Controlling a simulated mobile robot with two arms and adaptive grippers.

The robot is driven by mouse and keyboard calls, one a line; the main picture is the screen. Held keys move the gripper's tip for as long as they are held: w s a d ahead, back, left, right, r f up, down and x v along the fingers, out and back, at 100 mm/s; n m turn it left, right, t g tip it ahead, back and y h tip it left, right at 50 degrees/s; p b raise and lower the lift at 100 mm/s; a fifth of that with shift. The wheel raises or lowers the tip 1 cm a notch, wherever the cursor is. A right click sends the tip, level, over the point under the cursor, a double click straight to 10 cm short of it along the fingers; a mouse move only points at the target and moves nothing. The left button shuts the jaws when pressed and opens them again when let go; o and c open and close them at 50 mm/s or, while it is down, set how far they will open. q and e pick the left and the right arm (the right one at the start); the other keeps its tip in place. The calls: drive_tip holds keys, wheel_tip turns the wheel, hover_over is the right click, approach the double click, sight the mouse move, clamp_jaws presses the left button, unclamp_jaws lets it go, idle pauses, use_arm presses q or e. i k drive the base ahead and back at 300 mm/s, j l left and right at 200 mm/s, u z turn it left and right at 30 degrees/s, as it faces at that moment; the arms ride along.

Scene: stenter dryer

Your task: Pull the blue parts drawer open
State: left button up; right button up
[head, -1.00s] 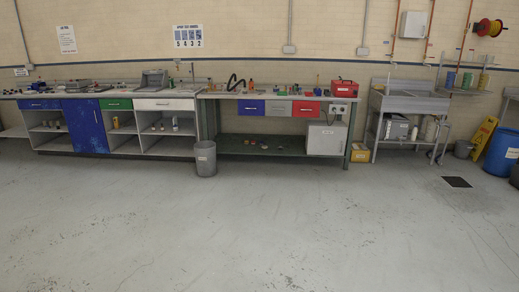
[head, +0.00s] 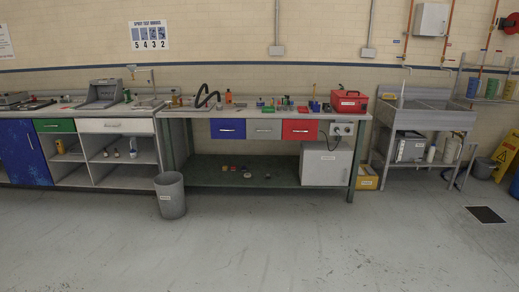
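The blue parts drawer (head: 228,128) is under the workbench top in the head view, left of a grey drawer (head: 264,129) and a red drawer (head: 300,130). Its front sits flush with its neighbours, so it looks shut. A light bar handle shows on its front. The green-framed workbench (head: 180,150) stands against the wall, some distance ahead of me. Neither of my grippers is in view.
A grey waste bin (head: 171,196) stands on the floor at the bench's left front leg. A grey cabinet (head: 326,164) fills the bench's lower right. A sink unit (head: 425,115) stands to the right. The floor (head: 270,245) in front is clear.

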sight(221, 128)
drive_tip(key=i, duration=2.6)
